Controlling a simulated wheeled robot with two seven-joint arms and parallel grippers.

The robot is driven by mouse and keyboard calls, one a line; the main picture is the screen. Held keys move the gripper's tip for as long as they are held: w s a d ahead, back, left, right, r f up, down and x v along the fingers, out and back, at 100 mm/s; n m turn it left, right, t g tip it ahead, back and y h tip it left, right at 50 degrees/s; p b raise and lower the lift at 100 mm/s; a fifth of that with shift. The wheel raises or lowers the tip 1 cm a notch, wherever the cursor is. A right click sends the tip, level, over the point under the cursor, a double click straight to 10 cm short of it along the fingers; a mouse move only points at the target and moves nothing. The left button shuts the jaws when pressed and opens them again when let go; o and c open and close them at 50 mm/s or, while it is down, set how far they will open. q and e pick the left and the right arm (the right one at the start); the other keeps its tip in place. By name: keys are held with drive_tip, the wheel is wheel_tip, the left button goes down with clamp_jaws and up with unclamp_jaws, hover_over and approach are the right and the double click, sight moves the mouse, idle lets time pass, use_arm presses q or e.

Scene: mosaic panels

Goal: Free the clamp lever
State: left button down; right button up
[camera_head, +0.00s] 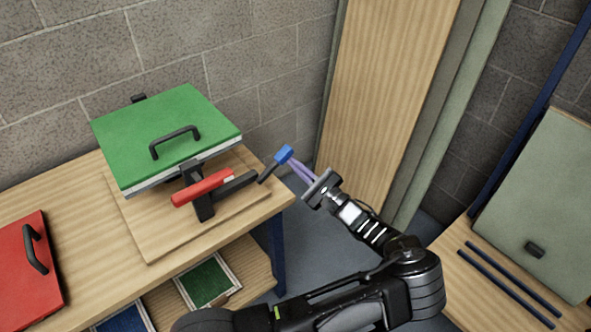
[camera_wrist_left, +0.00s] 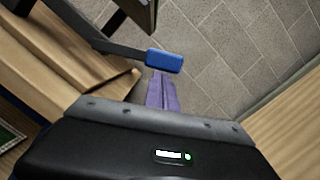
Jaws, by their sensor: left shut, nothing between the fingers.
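A black clamp (camera_head: 202,206) stands at the front of a green panel (camera_head: 180,120) on a wooden board. A red grip (camera_head: 203,187) lies across the clamp. A dark lever (camera_head: 236,185) runs right from it and ends in a blue tip (camera_head: 284,154) past the bench corner. The blue tip also shows in the left wrist view (camera_wrist_left: 165,60). My left gripper (camera_head: 292,162) has purple fingers, shut and empty, with their ends right at the blue tip. In the left wrist view the fingers (camera_wrist_left: 160,80) point at its underside; whether they touch cannot be told. My right gripper is not in view.
The wooden bench (camera_head: 60,190) also carries a red panel (camera_head: 30,260) with a black handle. A lower shelf (camera_head: 245,270) holds trays. Tall boards (camera_head: 385,90) lean on the block wall behind the gripper. A second table (camera_head: 480,275) at right holds dark rods.

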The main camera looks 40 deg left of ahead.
use_arm(q)
drive_tip(key=r+n, duration=0.2)
drive_tip(key=n, duration=0.1)
drive_tip(key=shift+s+a+r+n+g, duration=0.1)
drive_tip(key=shift+s+r+n+g, duration=0.2)
drive_tip(key=shift+s+g, duration=0.1)
drive_tip(key=shift+s+a+r+n+g+h+p, duration=0.2)
drive_tip(key=shift+s+r+n, duration=0.4)
drive_tip(key=shift+n, duration=0.25)
drive_tip(key=shift+s+a+r+n+g+h+p, duration=0.2)
drive_tip(key=shift+s+r+n, duration=0.25)
drive_tip(key=shift+r+n, duration=0.35)
drive_tip(key=shift+s+a+r+n+g+h+p, duration=0.1)
drive_tip(key=shift+s+r+n+h+p, duration=0.1)
drive_tip(key=shift+s+r+n, duration=0.55)
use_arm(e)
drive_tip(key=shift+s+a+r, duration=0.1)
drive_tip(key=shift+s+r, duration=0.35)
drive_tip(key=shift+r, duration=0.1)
use_arm(q)
drive_tip(key=shift+w+f, duration=0.2)
